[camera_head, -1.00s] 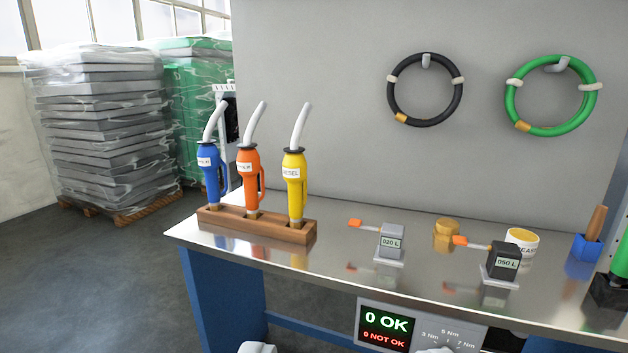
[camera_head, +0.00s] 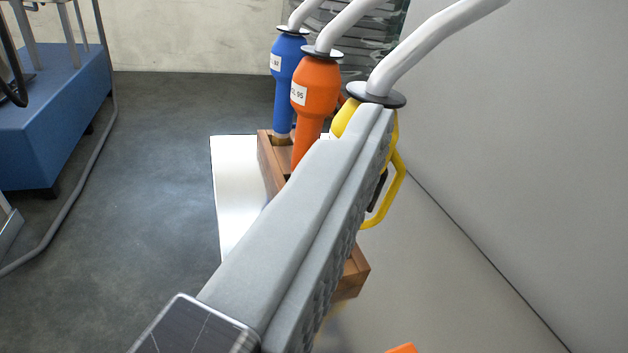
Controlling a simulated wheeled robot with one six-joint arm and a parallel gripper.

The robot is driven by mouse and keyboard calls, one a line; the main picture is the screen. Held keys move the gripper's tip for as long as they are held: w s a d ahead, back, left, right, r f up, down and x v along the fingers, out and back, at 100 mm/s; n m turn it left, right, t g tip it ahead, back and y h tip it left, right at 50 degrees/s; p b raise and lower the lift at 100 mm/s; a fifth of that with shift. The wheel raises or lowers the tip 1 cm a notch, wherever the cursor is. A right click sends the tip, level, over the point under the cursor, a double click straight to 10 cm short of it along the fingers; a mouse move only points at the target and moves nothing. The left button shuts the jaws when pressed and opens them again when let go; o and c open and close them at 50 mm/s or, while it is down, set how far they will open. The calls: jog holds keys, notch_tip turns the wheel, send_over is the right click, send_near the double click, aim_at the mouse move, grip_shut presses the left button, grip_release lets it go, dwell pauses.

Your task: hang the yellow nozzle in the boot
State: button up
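The yellow nozzle (camera_head: 398,165) stands in the wooden rack (camera_head: 352,275), its pale curved spout (camera_head: 425,45) rising to the upper right from a black collar. Its trigger guard shows at right, but most of its body is hidden behind my gripper. My gripper (camera_head: 366,122) reaches up from the bottom, with its grey ridged finger in front of the yellow body, just below the collar. I cannot tell whether the fingers touch or hold the nozzle, as any second finger is hidden. I cannot make out the boot in this view.
The orange nozzle (camera_head: 315,88) and the blue nozzle (camera_head: 285,75) stand in the same rack, just beyond the yellow one. A grey wall panel (camera_head: 520,150) rises close at right. A blue cabinet (camera_head: 55,130) stands at left, with open floor (camera_head: 150,200) between.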

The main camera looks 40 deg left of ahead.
aim_at(378, 90)
jog(key=w+a+f+n+g+y, duration=0.25)
jog(key=f+g+y, duration=0.2)
jog(key=f, duration=0.25)
jog(key=shift+g+h, duration=0.25)
jog(key=shift+x, duration=9.05)
jog(key=shift+s, duration=0.15)
jog(key=shift+c, duration=0.4)
grip_shut()
